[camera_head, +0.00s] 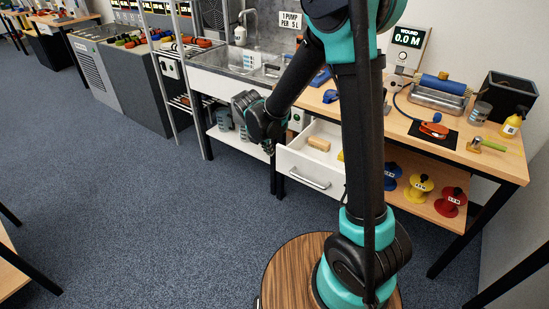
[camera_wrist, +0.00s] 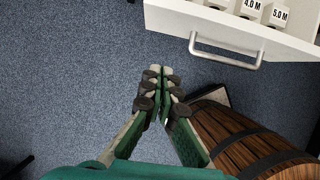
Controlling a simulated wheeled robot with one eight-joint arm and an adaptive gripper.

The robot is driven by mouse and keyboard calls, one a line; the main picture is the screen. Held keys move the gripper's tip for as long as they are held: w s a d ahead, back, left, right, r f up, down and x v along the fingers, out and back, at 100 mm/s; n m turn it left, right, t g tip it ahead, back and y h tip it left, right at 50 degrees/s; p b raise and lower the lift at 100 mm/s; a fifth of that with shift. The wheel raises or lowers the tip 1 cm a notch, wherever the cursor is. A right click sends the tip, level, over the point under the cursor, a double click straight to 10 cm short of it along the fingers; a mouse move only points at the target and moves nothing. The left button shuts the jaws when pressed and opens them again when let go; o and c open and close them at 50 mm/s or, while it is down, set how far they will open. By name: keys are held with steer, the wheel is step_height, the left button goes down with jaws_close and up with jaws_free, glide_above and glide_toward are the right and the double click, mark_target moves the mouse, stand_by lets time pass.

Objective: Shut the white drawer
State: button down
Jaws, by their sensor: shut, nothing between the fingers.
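The white drawer (camera_head: 311,178) is pulled out from under the wooden workbench in the head view. Its front has a metal bar handle (camera_head: 309,178), and a wooden block (camera_head: 319,144) lies inside. In the wrist view the white drawer (camera_wrist: 205,30) crosses the top right, with its handle (camera_wrist: 226,56) and white blocks marked 4.0 M and 5.0 M inside. My gripper (camera_wrist: 161,72) is shut and empty. It is over the floor, apart from the drawer front and to the left of the handle. In the head view my gripper (camera_head: 269,149) is at the drawer's left; its fingertips are hard to make out.
Coloured spools, including a red spool (camera_head: 451,202), stand on the shelf below. A sink counter (camera_head: 222,88) and metal rack stand left.

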mark_target(314, 125)
steer(key=x, duration=0.3)
steer(key=w+d+x, duration=0.1)
steer(key=x, duration=0.3)
steer(key=r+x, duration=0.1)
steer(key=x, duration=0.2)
steer(key=shift+w+d+f, duration=0.3)
steer(key=shift+w+d, duration=0.05)
steer(key=shift+w, duration=0.15)
steer(key=shift+w+d, duration=0.3)
steer(key=shift+w, duration=0.25)
steer(key=w+d, duration=0.5)
steer(key=w, duration=0.2)
steer(key=w+d, duration=0.6)
steer(key=w, duration=0.2)
steer(key=w+d, duration=0.6)
steer(key=w, duration=0.2)
steer(key=shift+w+r, duration=0.1)
steer(key=shift+w, duration=0.05)
